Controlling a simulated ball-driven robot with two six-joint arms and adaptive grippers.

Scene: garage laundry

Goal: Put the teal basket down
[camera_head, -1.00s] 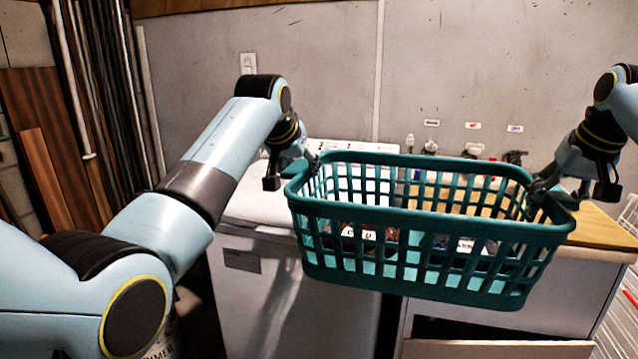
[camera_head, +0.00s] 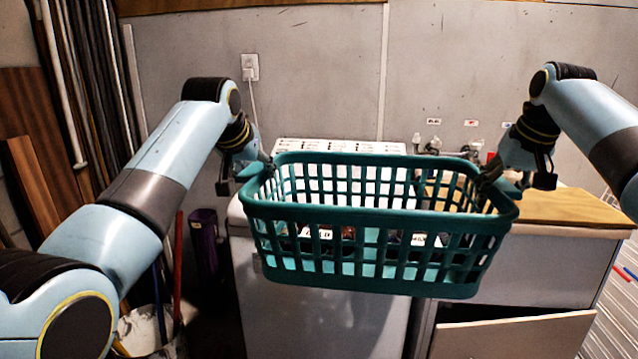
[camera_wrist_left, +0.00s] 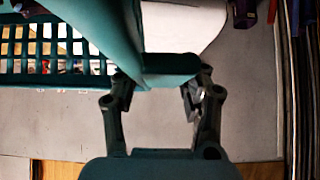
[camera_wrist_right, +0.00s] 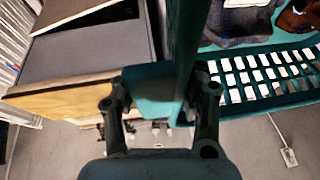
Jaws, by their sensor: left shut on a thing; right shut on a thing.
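The teal basket (camera_head: 375,212) is held in the air between my two grippers, roughly level, in front of the white washer and the wood-topped cabinet. Clothes show inside it through the slots. My left gripper (camera_head: 262,168) is shut on the basket's left end rim; the rim shows between its fingers in the left wrist view (camera_wrist_left: 160,85). My right gripper (camera_head: 492,180) is shut on the right end rim, also seen in the right wrist view (camera_wrist_right: 160,95). The basket hides part of the washer and cabinet behind it.
A white washer (camera_head: 300,318) stands behind the basket. To its right is a cabinet with a wooden top (camera_head: 570,208) and an open drawer or door front (camera_head: 515,335). Taps (camera_head: 432,145) are on the wall. A bin with poles (camera_head: 160,325) stands at lower left.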

